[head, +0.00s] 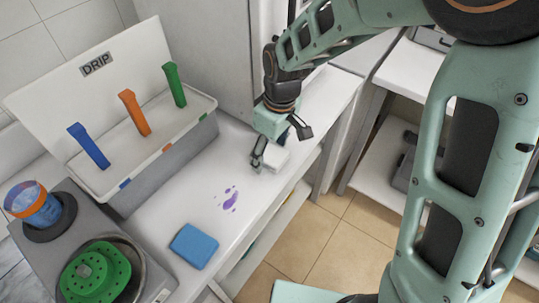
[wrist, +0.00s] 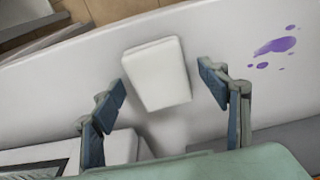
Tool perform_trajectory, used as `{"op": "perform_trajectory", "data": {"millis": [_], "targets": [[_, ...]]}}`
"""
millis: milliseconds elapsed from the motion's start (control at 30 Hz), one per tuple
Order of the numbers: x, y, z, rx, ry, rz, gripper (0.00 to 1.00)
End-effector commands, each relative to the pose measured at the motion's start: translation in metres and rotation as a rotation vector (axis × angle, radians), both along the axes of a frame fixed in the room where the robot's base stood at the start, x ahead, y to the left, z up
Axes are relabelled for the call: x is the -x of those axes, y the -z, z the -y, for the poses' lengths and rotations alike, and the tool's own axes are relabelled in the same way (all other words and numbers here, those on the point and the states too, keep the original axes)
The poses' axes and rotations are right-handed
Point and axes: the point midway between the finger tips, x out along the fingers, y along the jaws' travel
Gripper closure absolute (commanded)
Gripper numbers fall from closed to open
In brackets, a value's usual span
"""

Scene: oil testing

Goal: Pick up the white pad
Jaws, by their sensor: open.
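The white pad (head: 277,157) lies on the white countertop near its right part, beside my gripper (head: 279,148) in the head view. In the wrist view the white pad (wrist: 156,73) is a pale, slightly tilted block just beyond the fingertips. My gripper (wrist: 163,85) is open and empty, with one blue-grey finger on each side of the pad's near part. The fingers look apart from the pad. In the head view the gripper hides part of the pad.
A purple spill (head: 230,199) and a blue pad (head: 194,246) lie on the counter (head: 165,222). The DRIP box (head: 165,160) with blue, orange and green items stands behind. A grey device (head: 142,271) with a green disc is at lower left. The counter's front edge is close to the white pad.

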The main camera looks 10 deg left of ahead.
Motion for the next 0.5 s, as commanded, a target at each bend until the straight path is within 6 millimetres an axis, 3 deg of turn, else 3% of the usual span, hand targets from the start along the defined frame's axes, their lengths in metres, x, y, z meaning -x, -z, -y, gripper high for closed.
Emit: {"op": "perform_trajectory", "data": {"millis": [100,400,500], "targets": [[0.0001,-0.0001,0.0000,0.000,0.000,0.000,0.32],[0.0001,-0.0001,0.0000,0.000,0.000,0.000,0.65],[0.0001,-0.0001,0.0000,0.000,0.000,0.000,0.65]]}}
